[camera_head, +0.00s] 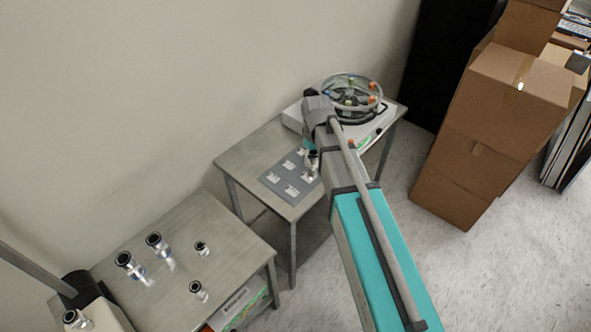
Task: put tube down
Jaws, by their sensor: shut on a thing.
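My gripper (311,152) is small in view and partly hidden by my own arm. It points down over the right part of a grey mat (271,182) on the far table. It is shut on a tube (313,164), a small metallic piece that shows just below it, beside the white holders (291,190) on the mat. I cannot tell whether the tube touches the mat. More metallic tube fittings with dark ring tops, a taller pair (125,259) and smaller ones (202,248), stand on the near table (222,243).
A white device (292,117) with a round clear-topped chamber (350,92) fills the back right of the far table (240,160). Stacked cardboard boxes (480,140) stand on the floor to the right. A wall runs behind both tables.

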